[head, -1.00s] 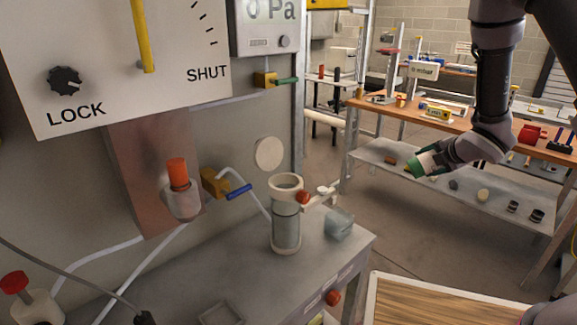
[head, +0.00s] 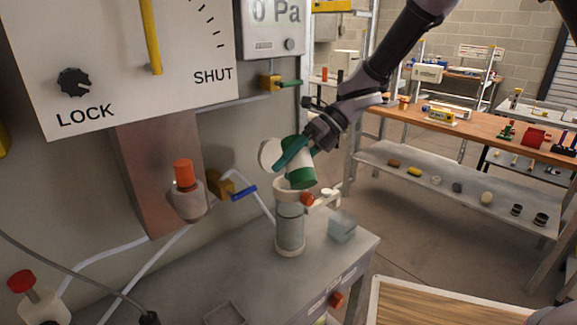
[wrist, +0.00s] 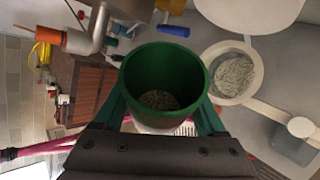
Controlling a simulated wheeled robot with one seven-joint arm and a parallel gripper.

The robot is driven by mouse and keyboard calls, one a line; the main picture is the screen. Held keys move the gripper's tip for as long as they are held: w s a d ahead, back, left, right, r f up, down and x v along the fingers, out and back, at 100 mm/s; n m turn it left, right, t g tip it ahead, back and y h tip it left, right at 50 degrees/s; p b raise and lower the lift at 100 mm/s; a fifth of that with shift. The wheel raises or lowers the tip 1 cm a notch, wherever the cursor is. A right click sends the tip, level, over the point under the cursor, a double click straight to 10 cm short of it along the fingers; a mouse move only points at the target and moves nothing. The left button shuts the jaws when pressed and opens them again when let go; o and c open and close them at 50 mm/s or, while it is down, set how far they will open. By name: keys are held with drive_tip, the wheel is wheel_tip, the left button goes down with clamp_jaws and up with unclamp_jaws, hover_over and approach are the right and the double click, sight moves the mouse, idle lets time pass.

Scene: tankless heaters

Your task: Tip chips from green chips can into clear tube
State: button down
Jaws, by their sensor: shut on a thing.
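The green chips can (head: 301,177), with a white body and green end, is tilted just above the clear tube's rim in the head view. In the wrist view I look into the can (wrist: 165,60), and grainy chips show deep inside. The clear tube (head: 290,230) stands upright on the grey bench with a cream collar; its collar shows right of the can in the wrist view (wrist: 255,72), with a pale, grainy patch inside. My gripper (head: 296,151) is shut around the can with teal fingers. Whether the can touches the collar I cannot tell.
A cream disc (head: 268,154) is on the wall behind the tube. A side arm with an orange-red knob (head: 306,199) and a clear block (head: 342,227) are right of the tube. An orange-capped fitting (head: 184,175) is to the left. The bench front is mostly clear.

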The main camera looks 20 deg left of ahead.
drive_tip(key=shift+s+a+r+n, duration=0.1)
drive_tip(key=shift+s+n, duration=0.05)
drive_tip(key=shift+n, duration=0.15)
drive_tip(key=n+t+y, duration=0.1)
drive_tip(key=w+a+n+t+y, duration=0.1)
drive_tip(key=t, duration=0.1)
drive_tip(key=shift+w+a+r+y, duration=0.1)
drive_tip(key=shift+w+r+y, duration=0.05)
drive_tip(key=shift+w+y, duration=0.15)
drive_tip(key=shift+w+a+r+n+t+y, duration=0.1)
drive_tip(key=shift+w+a+n+t+y, duration=0.25)
drive_tip(key=shift+n+t+y, duration=0.3)
drive_tip(key=shift+w+a+r+n+t+y, duration=0.1)
drive_tip(key=shift+w+a+n+t+y, duration=0.1)
drive_tip(key=shift+w+n+t+y, duration=0.3)
drive_tip(key=shift+s, duration=0.15)
